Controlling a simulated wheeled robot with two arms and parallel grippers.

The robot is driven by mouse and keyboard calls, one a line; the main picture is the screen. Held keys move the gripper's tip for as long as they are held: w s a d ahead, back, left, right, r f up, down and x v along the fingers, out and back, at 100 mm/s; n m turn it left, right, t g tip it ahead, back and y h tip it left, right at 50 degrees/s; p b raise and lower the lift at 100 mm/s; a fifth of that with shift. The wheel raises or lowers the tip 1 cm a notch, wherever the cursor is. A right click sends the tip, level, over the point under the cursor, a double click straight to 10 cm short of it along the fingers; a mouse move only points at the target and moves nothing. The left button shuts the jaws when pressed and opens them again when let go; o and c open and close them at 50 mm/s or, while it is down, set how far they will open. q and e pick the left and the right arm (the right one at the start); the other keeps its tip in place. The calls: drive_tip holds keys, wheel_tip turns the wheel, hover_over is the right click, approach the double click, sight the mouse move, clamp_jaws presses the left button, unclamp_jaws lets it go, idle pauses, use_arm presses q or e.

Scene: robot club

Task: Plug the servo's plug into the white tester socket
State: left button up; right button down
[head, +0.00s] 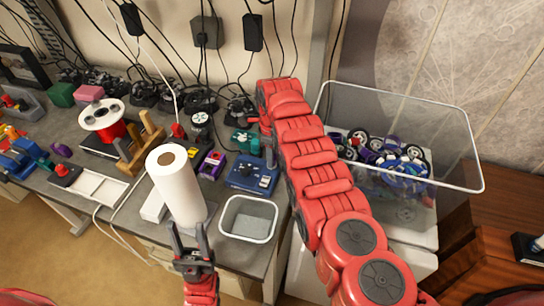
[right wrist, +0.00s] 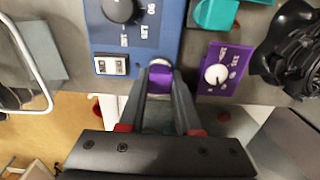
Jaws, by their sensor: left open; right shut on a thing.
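My right gripper (right wrist: 160,82) is shut on a small purple piece with a pale top, which looks like the plug (right wrist: 161,75). It is at the edge of the blue tester (right wrist: 143,40), which has a black knob. A white-framed socket (right wrist: 110,65) is on the tester's face, left of the fingertips and apart from the plug. In the head view the blue tester (head: 250,178) sits near the bench's front edge; my right arm hides most of the right gripper. No cable is clear. My left gripper (head: 188,232) is open and empty, in front of the bench.
A purple box with a white knob (right wrist: 217,73) and a teal part (right wrist: 215,12) are close to the right gripper. A paper roll (head: 176,185) and a grey bin (head: 248,219) stand near the left gripper. A clear crate of wheels (head: 455,150) is at right.

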drive_tip(key=shift+f, duration=0.1)
drive_tip(key=c, duration=0.5)
unclamp_jaws()
wheel_tip(320, 180, up, 8)
drive_tip(key=b, duration=0.3)
drive_tip(key=shift+b, duration=0.3)
wheel_tip(320, 180, up, 10)
drive_tip(key=p, duration=0.6)
drive_tip(key=shift+s+f, duration=0.1)
drive_tip(key=shift+f, duration=0.15)
